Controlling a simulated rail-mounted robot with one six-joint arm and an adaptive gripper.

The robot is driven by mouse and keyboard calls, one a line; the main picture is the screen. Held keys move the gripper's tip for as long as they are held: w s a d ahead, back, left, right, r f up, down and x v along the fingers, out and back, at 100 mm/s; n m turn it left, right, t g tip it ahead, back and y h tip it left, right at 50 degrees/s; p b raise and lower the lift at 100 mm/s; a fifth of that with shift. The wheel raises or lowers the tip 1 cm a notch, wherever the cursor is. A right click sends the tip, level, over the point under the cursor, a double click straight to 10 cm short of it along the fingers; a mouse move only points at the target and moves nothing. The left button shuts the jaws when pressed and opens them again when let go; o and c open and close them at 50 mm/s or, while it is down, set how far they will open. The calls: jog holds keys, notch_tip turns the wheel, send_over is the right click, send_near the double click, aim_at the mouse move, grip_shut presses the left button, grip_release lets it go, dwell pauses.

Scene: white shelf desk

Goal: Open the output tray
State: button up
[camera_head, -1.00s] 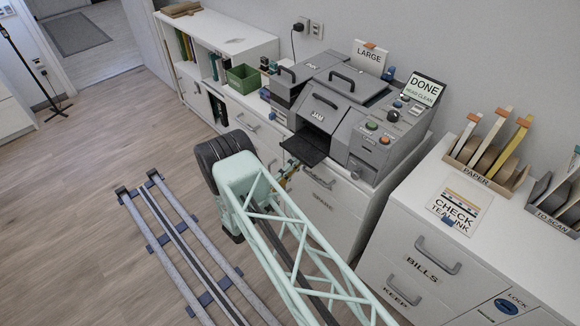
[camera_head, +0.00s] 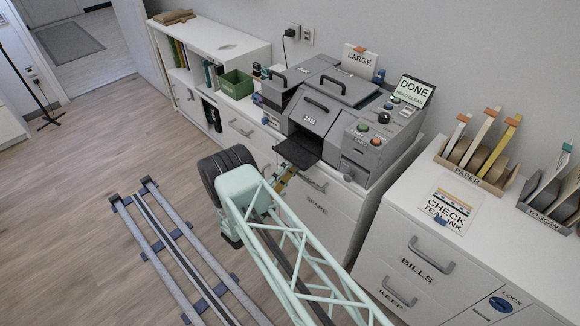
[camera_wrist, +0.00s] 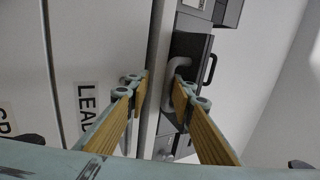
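The grey printer-like machine (camera_head: 335,110) stands on the white cabinet top. A black tray (camera_head: 299,150) sticks out flat from its front, below the panel with a handle. My gripper (camera_head: 284,181) is in front of the cabinet, just below and beside this tray, partly hidden behind my arm in the head view. In the wrist view, my gripper (camera_wrist: 161,84) is open, its two yellow fingers apart with nothing held between them. A grey curved handle (camera_wrist: 180,72) lies beside the right fingertip, in front of a dark panel (camera_wrist: 188,50); contact cannot be told.
White drawers with grey handles (camera_head: 433,256) lie below and to the right of the machine. A floor rail (camera_head: 180,245) runs at the lower left.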

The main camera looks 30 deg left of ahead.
aim_at(291, 156)
jog(key=shift+r, duration=0.25)
jog(key=shift+r, duration=4.85)
